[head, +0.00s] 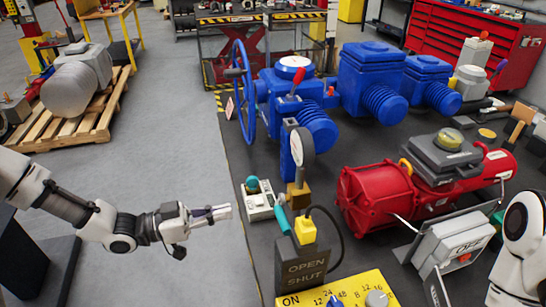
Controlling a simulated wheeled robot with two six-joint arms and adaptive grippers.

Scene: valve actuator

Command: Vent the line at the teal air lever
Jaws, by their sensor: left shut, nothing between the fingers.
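A teal lever (282,217) hangs at a brass fitting (298,196) below a round pressure gauge (301,146), near the mat's left part. A white box with a teal ball (252,184) on top stands just left of it. My left gripper (230,211) is shut and empty, pointing right.
A black OPEN/SHUT block (302,271) with a yellow plug and cable stands in front of the lever. A yellow panel (350,295) with knobs lies nearer. Behind are a blue valve actuator (310,85) with a handwheel and a red actuator (375,198).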

